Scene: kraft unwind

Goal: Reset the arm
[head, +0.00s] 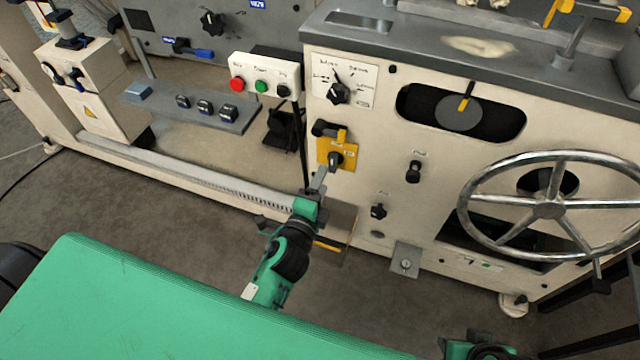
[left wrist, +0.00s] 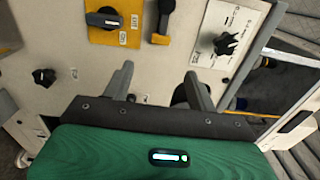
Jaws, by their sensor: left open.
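My left arm reaches up from the bottom middle in the head view. Its gripper (head: 318,182) is in front of the cream machine panel, just below the yellow switch plate (head: 324,152). In the left wrist view the two grey fingers of the gripper (left wrist: 157,88) stand wide apart with nothing between them. The yellow plate with its dark rotary switch (left wrist: 103,18) is beyond the fingers, at the upper left. No contact between fingers and panel can be made out. At the bottom right of the head view a green and black piece of my right arm shows, without its fingertips.
The cream machine (head: 390,215) fills the right, with a large metal handwheel (head: 548,209) and black knobs (head: 378,211) sticking out. A button box (head: 262,85) and a grey shelf (head: 190,105) stand left. Grey floor (head: 130,205) is open between machine and my green body.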

